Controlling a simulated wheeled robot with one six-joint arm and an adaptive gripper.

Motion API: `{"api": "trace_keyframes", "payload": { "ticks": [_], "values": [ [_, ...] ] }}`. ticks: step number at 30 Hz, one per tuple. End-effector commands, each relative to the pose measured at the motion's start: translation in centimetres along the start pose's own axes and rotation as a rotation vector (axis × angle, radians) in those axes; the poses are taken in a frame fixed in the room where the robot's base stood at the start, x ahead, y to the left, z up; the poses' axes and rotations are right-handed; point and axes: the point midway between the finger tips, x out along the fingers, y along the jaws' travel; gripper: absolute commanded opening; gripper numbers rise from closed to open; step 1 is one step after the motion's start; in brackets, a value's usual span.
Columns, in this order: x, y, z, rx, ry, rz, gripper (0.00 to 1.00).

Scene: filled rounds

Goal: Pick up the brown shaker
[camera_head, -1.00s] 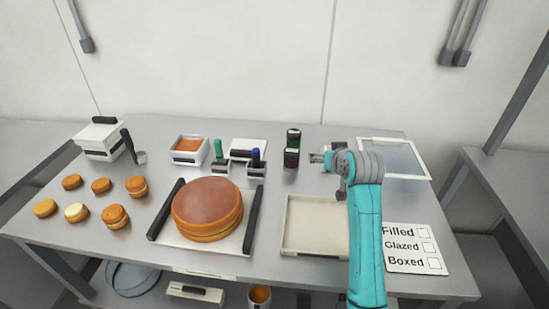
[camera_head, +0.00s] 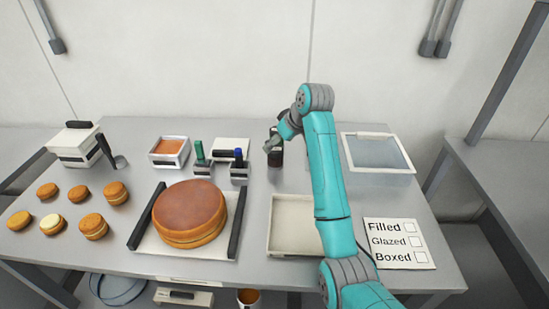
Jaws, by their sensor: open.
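A dark shaker (camera_head: 275,159) stands upright at the back middle of the table, right of the blue-handled stamp. Its upper part is hidden behind my gripper (camera_head: 271,145), and its colour is too dark to tell as brown for sure. My gripper is at the shaker's upper part, reached in from the right, with its jaws open. The fingers are small here, and I cannot tell whether they are around the shaker or only in front of it.
Green-handled (camera_head: 200,154) and blue-handled (camera_head: 239,167) tools stand left of the shaker, near an orange-filled tub (camera_head: 170,152). A large round cake (camera_head: 189,213) and an empty tray (camera_head: 286,226) lie in front. A clear-lidded box (camera_head: 378,154) is at right.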

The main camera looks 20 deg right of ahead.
Motion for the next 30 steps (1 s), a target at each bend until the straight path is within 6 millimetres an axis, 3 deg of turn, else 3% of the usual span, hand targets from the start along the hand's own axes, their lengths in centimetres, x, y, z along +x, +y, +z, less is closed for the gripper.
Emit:
{"api": "trace_keyframes", "payload": {
  "ticks": [5, 15, 24, 26, 30],
  "values": [
    [1.1, 0.1, 0.2, 0.001, -0.001, 0.000, 0.85],
    [5.2, 0.5, 0.8, 0.000, -0.001, 0.000, 0.85],
    [5.7, 0.6, 0.8, 0.001, 0.001, 0.002, 0.85],
    [5.7, 0.6, 0.8, 0.001, 0.001, 0.002, 0.73],
    [5.7, 0.6, 0.8, 0.001, 0.001, 0.002, 0.38]
  ]
}}
